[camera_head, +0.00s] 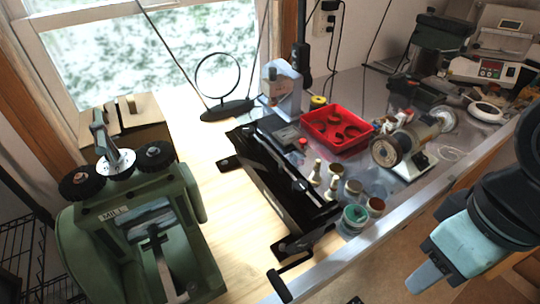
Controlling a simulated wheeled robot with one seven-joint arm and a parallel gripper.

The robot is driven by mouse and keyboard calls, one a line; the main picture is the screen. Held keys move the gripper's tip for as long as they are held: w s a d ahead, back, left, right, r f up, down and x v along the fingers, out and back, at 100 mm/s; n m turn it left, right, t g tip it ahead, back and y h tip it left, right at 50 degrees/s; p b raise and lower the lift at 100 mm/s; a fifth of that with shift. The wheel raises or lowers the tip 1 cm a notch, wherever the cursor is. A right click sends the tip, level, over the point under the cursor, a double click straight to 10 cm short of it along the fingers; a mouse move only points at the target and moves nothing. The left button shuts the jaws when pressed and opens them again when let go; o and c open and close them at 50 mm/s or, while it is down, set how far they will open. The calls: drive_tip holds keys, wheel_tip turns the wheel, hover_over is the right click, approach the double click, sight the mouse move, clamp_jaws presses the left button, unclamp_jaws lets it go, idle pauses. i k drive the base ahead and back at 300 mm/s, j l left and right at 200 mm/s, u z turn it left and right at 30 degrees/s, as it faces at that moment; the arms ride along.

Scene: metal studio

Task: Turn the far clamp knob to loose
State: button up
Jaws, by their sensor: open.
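The green mill (140,235) stands at the left of the bench. Two black ribbed clamp knobs sit on its top: one at the left (80,183) and one at the right (152,157), the right one higher in the picture. A silver lever (103,133) rises from a round plate between them. I cannot tell the knobs' settings from their looks. My gripper (425,278), pale blue-grey, is at the lower right, in front of the bench edge and far from the mill. It is open; its fingertips show only partly, and nothing is seen between them.
A long black crank-handled tool (290,190) lies across the bench between the mill and my gripper. Small jars (355,217), a red tray (337,130) and a bench grinder (408,143) stand beyond it. Bare wood (222,222) shows right of the mill.

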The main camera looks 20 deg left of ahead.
sight(248, 130)
drive_tip(key=j+u, duration=0.1)
drive_tip(key=u, duration=0.9)
